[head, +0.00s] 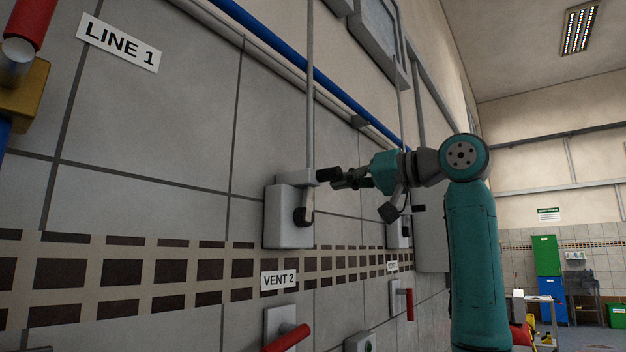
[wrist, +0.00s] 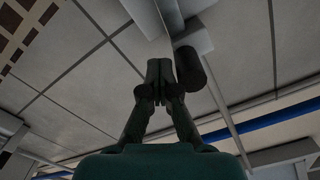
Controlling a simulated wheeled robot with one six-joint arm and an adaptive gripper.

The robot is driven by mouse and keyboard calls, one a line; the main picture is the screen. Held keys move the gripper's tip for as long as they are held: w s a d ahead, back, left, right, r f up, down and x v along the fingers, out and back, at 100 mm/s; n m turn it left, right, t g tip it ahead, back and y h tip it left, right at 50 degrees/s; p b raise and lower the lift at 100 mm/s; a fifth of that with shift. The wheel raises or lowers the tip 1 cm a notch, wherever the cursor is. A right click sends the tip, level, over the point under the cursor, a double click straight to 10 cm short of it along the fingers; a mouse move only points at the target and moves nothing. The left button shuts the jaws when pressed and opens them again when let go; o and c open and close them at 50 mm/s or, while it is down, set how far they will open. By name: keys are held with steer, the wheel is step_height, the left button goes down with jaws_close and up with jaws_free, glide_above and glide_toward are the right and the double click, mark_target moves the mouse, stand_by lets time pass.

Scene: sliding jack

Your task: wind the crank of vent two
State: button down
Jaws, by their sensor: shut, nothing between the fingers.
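The crank housing of vent two is a light grey box (head: 289,218) on the tiled wall, with the VENT 2 label (head: 279,280) below it. My gripper (head: 340,183) is right beside the knob. In the wrist view the black knob (wrist: 188,68) lies just right of my gripper (wrist: 159,70), whose fingers are together with nothing between them. I cannot tell whether they touch the knob.
A thin grey rod (head: 310,90) rises from the housing up the wall. Another wall box with a dark crank (head: 404,231) is farther along. Red levers (head: 287,338) stick out below. A LINE 1 sign (head: 118,42) and a blue pipe (head: 290,58) are on the wall.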

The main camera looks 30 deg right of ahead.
steer(key=v, duration=0.8)
steer(key=shift+d+f, duration=0.2)
steer(key=shift+d, duration=0.15)
stand_by(0.6)
steer(key=shift+w, duration=0.1)
stand_by(0.3)
